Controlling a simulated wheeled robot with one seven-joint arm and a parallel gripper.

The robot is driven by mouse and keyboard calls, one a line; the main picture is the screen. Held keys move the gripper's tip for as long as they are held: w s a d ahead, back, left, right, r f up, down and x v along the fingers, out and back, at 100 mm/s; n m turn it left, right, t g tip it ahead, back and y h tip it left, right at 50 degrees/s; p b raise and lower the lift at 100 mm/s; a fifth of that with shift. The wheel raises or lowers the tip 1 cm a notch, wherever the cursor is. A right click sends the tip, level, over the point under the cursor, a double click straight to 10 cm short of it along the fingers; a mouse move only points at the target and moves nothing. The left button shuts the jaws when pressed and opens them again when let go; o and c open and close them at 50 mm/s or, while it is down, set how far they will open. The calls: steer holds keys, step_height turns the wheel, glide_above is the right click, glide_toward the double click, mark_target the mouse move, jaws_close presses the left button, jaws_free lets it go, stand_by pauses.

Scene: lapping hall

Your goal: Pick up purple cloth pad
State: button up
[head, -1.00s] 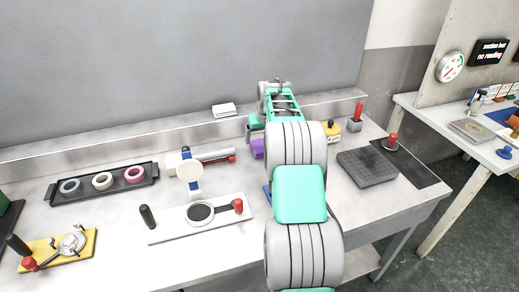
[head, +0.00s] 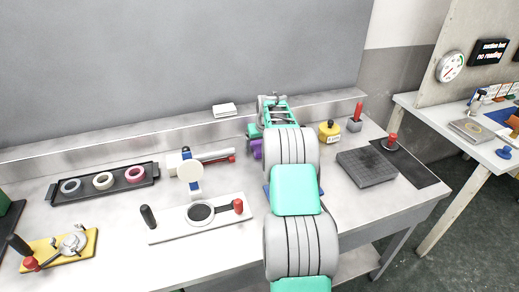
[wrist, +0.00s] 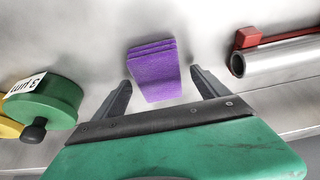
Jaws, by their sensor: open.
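The purple cloth pad (wrist: 154,72) looks like a small stack of purple layers. In the wrist view it stands out on the grey bench, ahead of my gripper (wrist: 161,88). My gripper is open, with one dark finger to each side of the pad's near end. I cannot tell from this view how high the fingers are above the bench. In the head view a part of the purple pad (head: 257,149) shows at the left of my arm; the rest is hidden behind my gripper and arm.
A metal tube with a red lever (wrist: 280,54) lies to the right in the wrist view. A green round container (wrist: 45,102) stands at the left.

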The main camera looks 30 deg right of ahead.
mark_target(259, 143)
steer(key=c, duration=1.6)
steer(key=shift+r+p, duration=0.3)
steer(key=shift+r, duration=0.1)
step_height(259, 143, up, 3)
steer(key=shift+f+b, duration=0.15)
steer(key=shift+b, duration=0.3)
steer(key=s+a+r+b, duration=0.2)
steer(key=s+a+r, duration=0.4)
steer(key=s+r, duration=0.4)
steer(key=s, duration=0.2)
steer(key=shift+s, duration=0.35)
steer(key=o, duration=1)
steer(key=shift+c, duration=0.2)
steer(key=c, duration=0.7)
steer(key=shift+o, duration=0.2)
steer(key=shift+a, duration=0.1)
